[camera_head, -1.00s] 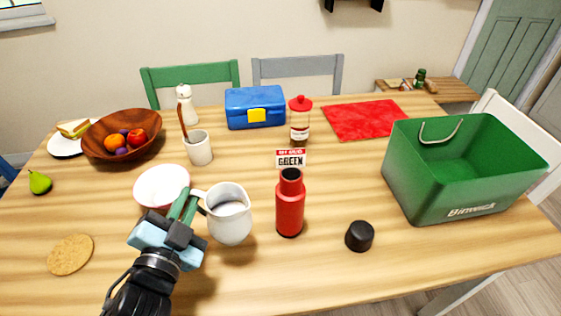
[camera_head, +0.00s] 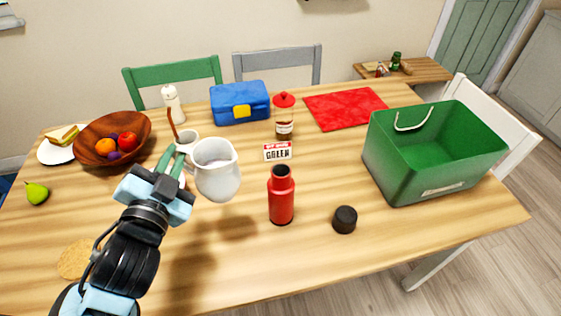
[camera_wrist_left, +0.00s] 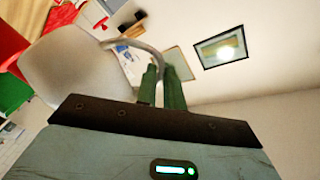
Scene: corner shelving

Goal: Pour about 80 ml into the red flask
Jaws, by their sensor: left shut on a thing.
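The red flask (camera_head: 281,196) stands upright and uncapped on the table in the head view, its dark mouth facing up. My left gripper (camera_head: 179,155) is shut on the handle of a white pitcher (camera_head: 218,174). The pitcher is held above the table, to the left of the flask and apart from it, close to upright. Pale contents show inside its mouth. In the left wrist view the pitcher (camera_wrist_left: 75,62) shows beside the green fingers (camera_wrist_left: 160,88). A black cap (camera_head: 344,219) lies on the table right of the flask. My right gripper is not in view.
A green bin (camera_head: 420,178) stands at the right. A white cup (camera_head: 186,144), a wooden fruit bowl (camera_head: 88,138) and a blue lunchbox (camera_head: 226,106) are farther back. The front table is mostly clear.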

